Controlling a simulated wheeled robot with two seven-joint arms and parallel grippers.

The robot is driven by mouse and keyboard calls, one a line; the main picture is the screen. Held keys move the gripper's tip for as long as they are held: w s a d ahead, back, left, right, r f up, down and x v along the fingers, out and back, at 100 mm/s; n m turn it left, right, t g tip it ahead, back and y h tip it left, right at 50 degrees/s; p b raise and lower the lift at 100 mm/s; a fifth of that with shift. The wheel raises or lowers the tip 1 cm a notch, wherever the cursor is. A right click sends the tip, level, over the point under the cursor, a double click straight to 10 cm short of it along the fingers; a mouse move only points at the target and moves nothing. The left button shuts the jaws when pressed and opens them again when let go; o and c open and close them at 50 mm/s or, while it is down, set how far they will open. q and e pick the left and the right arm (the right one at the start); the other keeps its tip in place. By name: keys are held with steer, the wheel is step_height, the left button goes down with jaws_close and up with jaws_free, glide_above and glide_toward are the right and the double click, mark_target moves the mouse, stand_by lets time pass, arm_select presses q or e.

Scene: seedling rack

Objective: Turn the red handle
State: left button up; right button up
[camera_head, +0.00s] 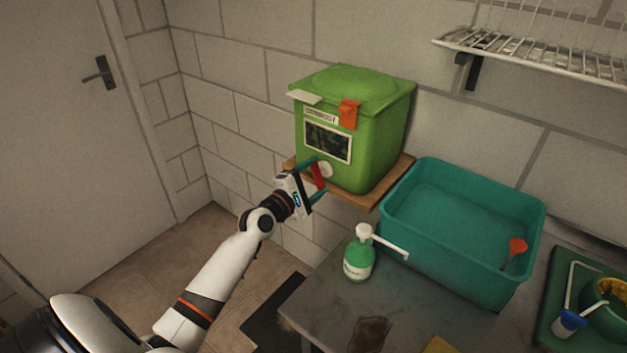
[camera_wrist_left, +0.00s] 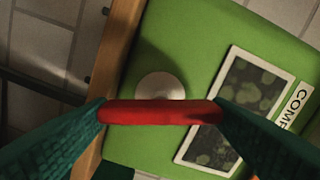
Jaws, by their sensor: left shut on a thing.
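The red handle (camera_head: 318,177) is on the front of the green compost bin (camera_head: 375,140), low down beside a pale round disc (camera_head: 326,169). My left gripper (camera_head: 317,178) is shut on the red handle. In the left wrist view the handle (camera_wrist_left: 160,112) lies crosswise between the two green fingers, with its ends against them. The pale disc (camera_wrist_left: 160,86) shows just behind it. The handle's joint to the bin is hidden. My right gripper is not in view.
The bin stands on a wooden shelf (camera_head: 375,199) at the wall. A teal basin (camera_head: 440,262) and a soap pump bottle (camera_head: 358,258) are on the counter to the right. A wire rack (camera_head: 540,55) hangs at the upper right. Open floor lies at left.

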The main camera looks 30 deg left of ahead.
arm_select(q)
steer(key=m, duration=0.5)
steer(key=shift+f+m, duration=0.1)
steer(key=shift+m, duration=0.2)
steer(key=m, duration=0.4)
steer(key=shift+m, duration=0.3)
steer(key=m+p, duration=0.1)
steer(key=m, duration=0.5)
steer(key=shift+f, duration=0.1)
steer(key=m+p, duration=0.1)
steer(key=m, duration=0.5)
steer(key=shift+a+f+p, duration=0.1)
steer(key=shift+a+p, duration=0.05)
steer(key=shift+p, duration=0.2)
steer(key=shift+m, duration=0.3)
steer(key=o, duration=1)
steer(key=shift+s, duration=0.15)
steer(key=s, duration=0.4)
steer(key=s+b, duration=0.1)
steer(key=s, duration=0.3)
steer(key=s+a, duration=0.1)
steer(key=s, duration=0.2)
steer(key=shift+s+b, duration=0.3)
steer(key=shift+s, duration=0.1)
